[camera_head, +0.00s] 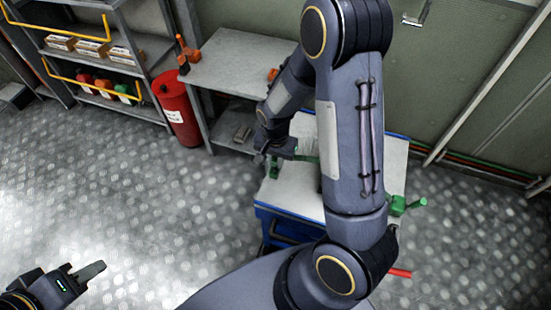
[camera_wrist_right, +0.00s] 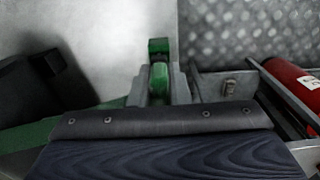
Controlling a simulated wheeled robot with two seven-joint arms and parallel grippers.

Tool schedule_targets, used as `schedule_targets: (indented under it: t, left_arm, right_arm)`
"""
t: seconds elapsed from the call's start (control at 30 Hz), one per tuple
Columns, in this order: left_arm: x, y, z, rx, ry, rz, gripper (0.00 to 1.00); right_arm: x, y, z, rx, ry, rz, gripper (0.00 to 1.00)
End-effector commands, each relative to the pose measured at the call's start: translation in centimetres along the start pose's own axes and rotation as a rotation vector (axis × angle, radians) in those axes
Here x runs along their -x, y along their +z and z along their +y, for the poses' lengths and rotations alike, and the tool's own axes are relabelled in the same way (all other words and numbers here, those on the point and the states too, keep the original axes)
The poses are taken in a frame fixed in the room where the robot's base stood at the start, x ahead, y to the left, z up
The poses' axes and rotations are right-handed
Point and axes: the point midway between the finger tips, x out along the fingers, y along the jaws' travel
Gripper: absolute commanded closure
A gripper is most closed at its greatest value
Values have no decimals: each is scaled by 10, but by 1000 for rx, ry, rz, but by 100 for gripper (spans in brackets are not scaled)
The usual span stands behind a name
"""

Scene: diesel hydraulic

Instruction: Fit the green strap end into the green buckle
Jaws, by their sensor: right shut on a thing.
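My right arm reaches across the white top of a blue cart (camera_head: 285,197). My right gripper (camera_head: 264,157) is low over the cart's left edge; in the right wrist view its fingers (camera_wrist_right: 160,84) are shut on the green strap end (camera_wrist_right: 158,76). A green block, apparently the green buckle (camera_wrist_right: 158,46), is just beyond the fingertips; it also shows in the head view (camera_head: 275,172). I cannot tell whether the strap end touches it. Green strap (camera_head: 308,159) runs right behind my arm. My left gripper (camera_head: 88,272) is at the lower left, away from the cart; its opening is unclear.
A green ratchet-like part (camera_head: 405,205) sits at the cart's right edge, with a red bar (camera_head: 400,273) below. A grey bench (camera_head: 235,65), a red cylinder (camera_head: 178,105) and a shelf rack (camera_head: 90,55) stand behind. The floor at left is clear.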

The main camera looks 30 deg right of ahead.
Motion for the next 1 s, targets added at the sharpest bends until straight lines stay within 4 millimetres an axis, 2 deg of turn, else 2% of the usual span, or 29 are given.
schedule_targets:
  t: [0.43,0.47,0.63,0.9,1.0]
  left_arm:
    - [-4,2,-2,0,0,0,66]
    - [-4,2,-2,0,0,0,66]
    - [-4,2,-2,0,0,0,66]
    - [-4,2,-2,0,0,0,66]
    - [-2,1,-1,0,0,0,66]
  right_arm:
    - [-5,0,0,0,0,0,100]
    - [-5,0,0,0,0,0,81]
    - [-5,0,0,0,0,0,59]
    - [-4,0,0,0,0,0,58]
    - [3,0,-1,1,-2,2,58]
